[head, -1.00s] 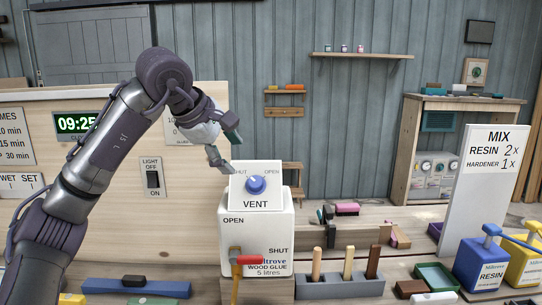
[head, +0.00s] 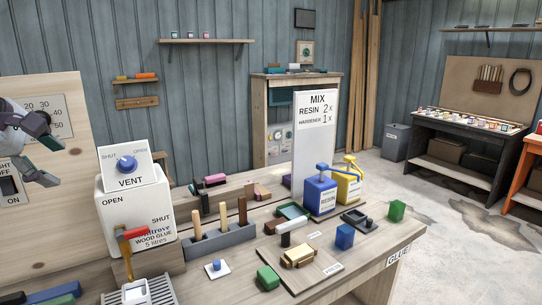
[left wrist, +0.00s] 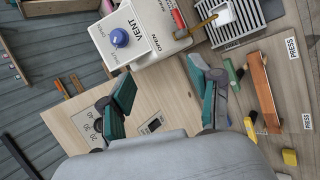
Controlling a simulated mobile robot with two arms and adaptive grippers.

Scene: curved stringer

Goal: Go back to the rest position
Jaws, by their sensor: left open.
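My left gripper (head: 46,158) is at the left edge of the head view, in front of the wooden panel and left of the white glue container. In the left wrist view its two teal-tipped fingers (left wrist: 163,95) are spread apart with nothing between them. The white wood glue container (head: 138,215) carries a VENT box with a blue knob (head: 125,163) on top; both also show in the left wrist view, beyond the fingers and apart from them. A red-handled tap (head: 130,233) is on the container's front. My right gripper is not in view.
The workbench holds a block with several wooden-handled tools (head: 220,236), a MIX sign (head: 316,135), a blue resin pump can (head: 320,195) and a yellow can (head: 348,185). A light switch (head: 9,188) is on the panel. Open floor (head: 460,225) lies to the right.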

